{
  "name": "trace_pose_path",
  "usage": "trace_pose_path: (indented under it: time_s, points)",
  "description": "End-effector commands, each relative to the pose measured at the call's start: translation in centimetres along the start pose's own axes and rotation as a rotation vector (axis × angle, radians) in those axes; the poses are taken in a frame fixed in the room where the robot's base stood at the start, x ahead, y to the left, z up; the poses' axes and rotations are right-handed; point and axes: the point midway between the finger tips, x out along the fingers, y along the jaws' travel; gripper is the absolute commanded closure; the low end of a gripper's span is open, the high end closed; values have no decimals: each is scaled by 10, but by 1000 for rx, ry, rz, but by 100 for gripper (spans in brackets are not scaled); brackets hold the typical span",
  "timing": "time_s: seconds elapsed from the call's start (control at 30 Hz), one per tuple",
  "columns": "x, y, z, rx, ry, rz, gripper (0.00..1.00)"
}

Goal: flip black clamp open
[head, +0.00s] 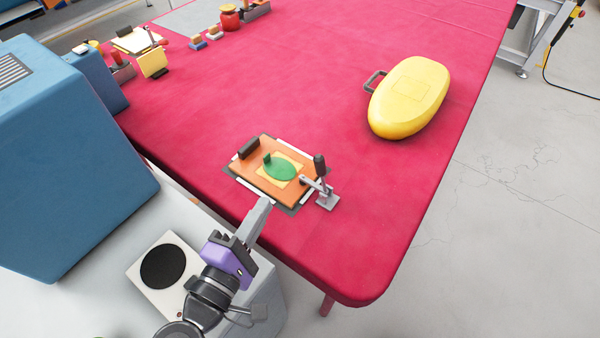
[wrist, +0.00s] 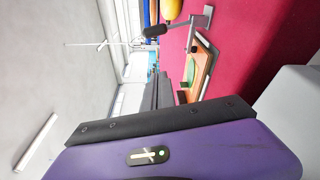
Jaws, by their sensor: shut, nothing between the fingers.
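The clamp has a black handle (head: 320,165) that stands upright above a grey metal base at the right end of the orange board (head: 250,181). Its metal arm reaches left over the board's edge. In the wrist view the black handle (wrist: 155,30) shows near the top, beside the grey bracket. A green oval piece (head: 284,169) on a yellow square lies on the board. My gripper (head: 265,203) is shut and empty, just in front of the board's near edge, left of and apart from the clamp. Its fingers also show in the wrist view (wrist: 168,88).
The board lies near the front edge of a red-covered table (head: 300,80). A yellow case (head: 410,97) lies at the back right. A blue machine (head: 60,150) stands at the left. Small blocks and a red jar (head: 229,18) are far back. Red cloth right of the clamp is clear.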

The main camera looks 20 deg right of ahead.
Motion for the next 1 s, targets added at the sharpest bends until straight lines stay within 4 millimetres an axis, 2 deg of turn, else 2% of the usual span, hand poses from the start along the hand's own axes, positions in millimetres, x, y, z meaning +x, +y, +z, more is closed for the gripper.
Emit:
trace_pose_path:
  time_s: [0.17, 0.27, 0.67, 0.8, 1.0]
  points:
    - [12, 0, 0, -1, -2, -1, 100]
    - [27, 0, 1, -1, -3, -2, 100]
    - [104, 0, 1, 0, -3, -3, 100]
    - [106, 1, 24, -2, 0, -1, 100]
    - [110, 0, 37, 0, 0, -1, 100]
